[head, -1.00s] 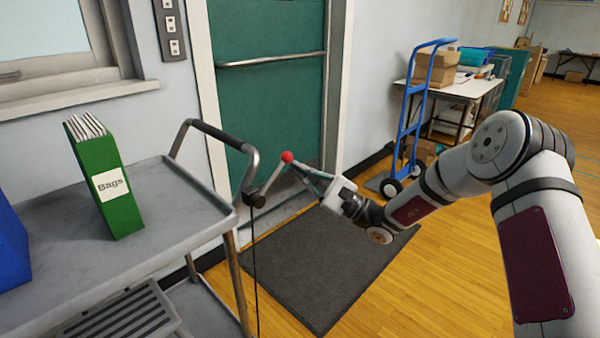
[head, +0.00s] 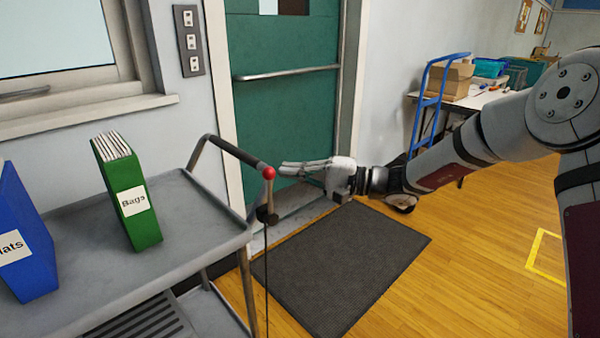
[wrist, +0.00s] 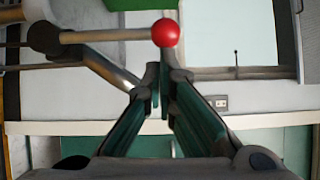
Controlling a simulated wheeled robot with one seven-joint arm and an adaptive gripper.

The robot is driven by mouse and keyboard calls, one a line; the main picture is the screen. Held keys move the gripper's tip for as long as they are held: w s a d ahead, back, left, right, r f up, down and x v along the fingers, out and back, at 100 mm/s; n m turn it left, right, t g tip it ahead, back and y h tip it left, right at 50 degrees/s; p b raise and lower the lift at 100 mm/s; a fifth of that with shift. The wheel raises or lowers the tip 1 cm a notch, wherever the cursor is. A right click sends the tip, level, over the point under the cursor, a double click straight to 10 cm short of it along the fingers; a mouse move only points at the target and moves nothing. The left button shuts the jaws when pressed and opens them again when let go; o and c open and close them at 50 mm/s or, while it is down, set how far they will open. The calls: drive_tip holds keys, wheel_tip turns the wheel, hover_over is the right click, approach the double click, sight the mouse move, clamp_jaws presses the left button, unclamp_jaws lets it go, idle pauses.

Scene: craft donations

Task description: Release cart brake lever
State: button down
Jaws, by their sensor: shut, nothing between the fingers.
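The brake lever's red knob (head: 268,173) is at the cart's handle corner, with its short lever (head: 267,195) standing nearly upright from a dark pivot (head: 266,215). In the wrist view the red knob (wrist: 166,32) lies just beyond the fingertips, with the pale lever rod (wrist: 108,36) running left from it. My gripper (head: 284,169) is right of the knob, its fingers pointing left at it. My gripper (wrist: 162,75) is shut and empty; I cannot tell whether the tips touch the knob. The grey cart (head: 185,215) stands at left.
A green "Bags" binder (head: 127,190) and a blue binder (head: 25,245) stand on the cart. A dark mat (head: 335,265) lies before the green door (head: 285,110). A blue hand truck (head: 427,105) and a table (head: 480,99) are behind my arm. A cable (head: 267,280) hangs from the pivot.

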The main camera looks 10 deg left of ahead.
drive_tip(key=shift+s+a+r+n+h+b, duration=0.2)
drive_tip(key=shift+s+a+n+h, duration=0.25)
drive_tip(key=shift+s+a+n, duration=0.15)
drive_tip(key=shift+s+a+r+n+h+b, duration=0.2)
drive_tip(key=shift+s+a+n+h, duration=0.25)
drive_tip(key=shift+s+n, duration=0.25)
drive_tip(key=w+d+r+p, duration=0.1)
drive_tip(key=d+r, duration=0.1)
drive_tip(key=d, duration=1.1)
drive_tip(key=shift+w, duration=0.35)
